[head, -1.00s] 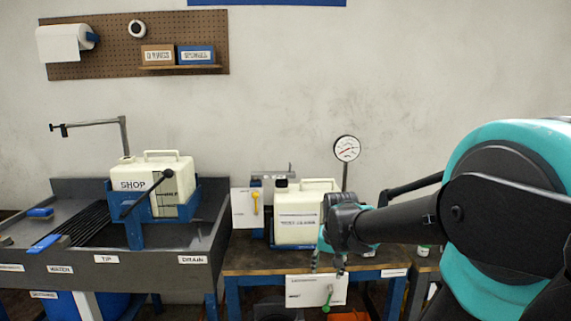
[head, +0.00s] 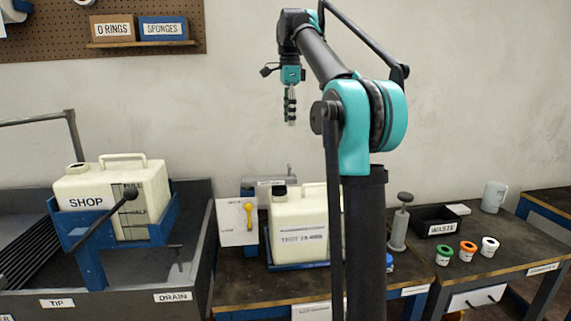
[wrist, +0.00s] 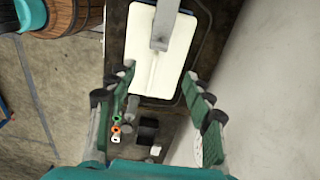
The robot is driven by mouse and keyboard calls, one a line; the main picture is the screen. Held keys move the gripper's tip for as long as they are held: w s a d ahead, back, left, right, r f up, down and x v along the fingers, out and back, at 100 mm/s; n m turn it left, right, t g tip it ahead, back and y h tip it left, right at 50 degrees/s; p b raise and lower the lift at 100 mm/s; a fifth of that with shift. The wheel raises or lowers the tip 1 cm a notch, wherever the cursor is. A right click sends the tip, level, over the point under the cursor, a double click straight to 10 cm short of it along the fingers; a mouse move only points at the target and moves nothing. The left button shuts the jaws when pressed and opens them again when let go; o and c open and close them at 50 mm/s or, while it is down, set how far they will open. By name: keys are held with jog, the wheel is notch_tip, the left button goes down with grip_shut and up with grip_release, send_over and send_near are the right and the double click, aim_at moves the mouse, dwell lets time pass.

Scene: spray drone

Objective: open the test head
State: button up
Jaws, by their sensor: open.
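My gripper (head: 290,118) points down, high in front of the wall above the test tank. In the wrist view my gripper (wrist: 158,75) is open, with nothing between its fingers. The cream test tank (head: 300,238) stands on the middle bench, its right side hidden by my arm. A grey bracket (head: 282,179) stands at its back; I cannot tell for sure that this is the test head. In the wrist view a grey bar (wrist: 165,25) reaches over the pale tank top (wrist: 148,60). A yellow lever (head: 248,214) stands upright on a white panel (head: 231,226) left of the tank.
The shop tank (head: 80,196) sits in a blue cradle at left. At right are a hand pump (head: 399,230), a black waste bin (head: 435,221), several small cups and a mug (head: 494,197). Air around my gripper is clear.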

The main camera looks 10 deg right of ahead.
aim_at(289, 165)
notch_tip(289, 165, down, 17)
jog(key=shift+f, duration=0.1)
dwell(0.6)
grip_shut()
dwell(0.3)
